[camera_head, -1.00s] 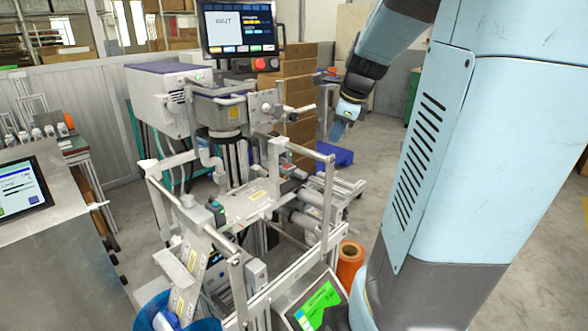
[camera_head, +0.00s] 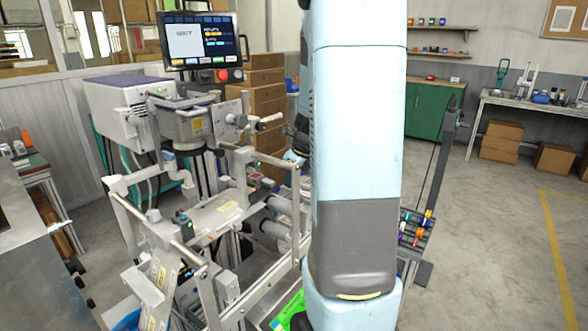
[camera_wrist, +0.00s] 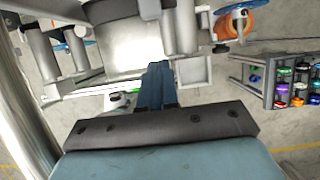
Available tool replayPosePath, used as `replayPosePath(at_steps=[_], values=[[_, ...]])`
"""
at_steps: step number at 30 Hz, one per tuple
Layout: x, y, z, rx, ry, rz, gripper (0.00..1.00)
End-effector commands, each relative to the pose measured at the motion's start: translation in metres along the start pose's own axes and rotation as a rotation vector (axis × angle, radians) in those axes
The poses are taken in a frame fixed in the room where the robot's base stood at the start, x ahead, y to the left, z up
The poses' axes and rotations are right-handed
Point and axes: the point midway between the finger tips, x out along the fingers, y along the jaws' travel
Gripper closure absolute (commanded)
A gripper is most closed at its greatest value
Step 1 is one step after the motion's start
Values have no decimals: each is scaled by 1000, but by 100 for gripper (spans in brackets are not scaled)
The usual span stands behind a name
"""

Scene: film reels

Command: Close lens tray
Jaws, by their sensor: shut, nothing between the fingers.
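No part that I can surely call the lens tray stands out. The white and grey machine (camera_head: 190,125) with its rail frame fills the left of the head view. In the wrist view, my gripper (camera_wrist: 157,72) has its dark blue fingers together, with nothing between them. They point at grey rails and cylinders (camera_wrist: 182,30) beside a pale flat plate (camera_wrist: 132,42); I cannot tell whether they touch. In the head view, my arm hides most of the gripper and part of the machine's right side.
A rack of small coloured reels (camera_head: 417,228) stands right of my arm; it also shows in the wrist view (camera_wrist: 285,82). An orange roll (camera_wrist: 236,20) is near the machine. A screen (camera_head: 203,40) tops the machine. Floor is open at right, before a workbench (camera_head: 525,101).

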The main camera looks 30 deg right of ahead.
Motion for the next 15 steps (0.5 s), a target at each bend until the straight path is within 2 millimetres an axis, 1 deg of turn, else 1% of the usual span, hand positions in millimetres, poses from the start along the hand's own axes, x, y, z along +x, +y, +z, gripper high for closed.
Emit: replayPosePath(at_steps=[1, 2, 4, 9, 15], values=[[10, 0, -1, 3, 3, 1, 100], [15, 0, -1, 3, 4, 2, 100], [17, 0, 11, -2, 0, 0, 100], [24, -1, 28, 0, 0, -1, 100], [26, -1, 36, 2, 0, -1, 100]])
